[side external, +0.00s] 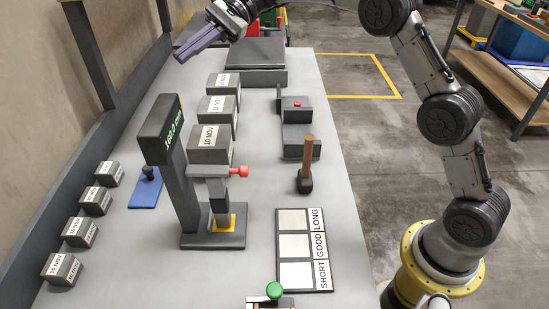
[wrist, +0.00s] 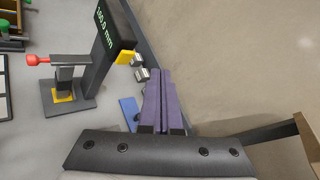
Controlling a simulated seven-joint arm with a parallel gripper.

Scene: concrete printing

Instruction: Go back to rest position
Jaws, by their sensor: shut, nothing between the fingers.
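My gripper (side external: 199,44) is at the top of the side view, raised over the far left part of the grey table (side external: 255,200). Its two long purple fingers lie together with nothing between them. In the wrist view the purple fingers (wrist: 161,100) also lie side by side and closed, over the table's edge by the wall. The gripper is apart from every object on the table.
A measuring stand (side external: 170,150) reading 160.0 mm stands mid-table, with a red knob. Dated concrete cubes (side external: 210,143) sit behind it; several small ones (side external: 79,232) line the left edge. A grey post (side external: 88,50) stands left.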

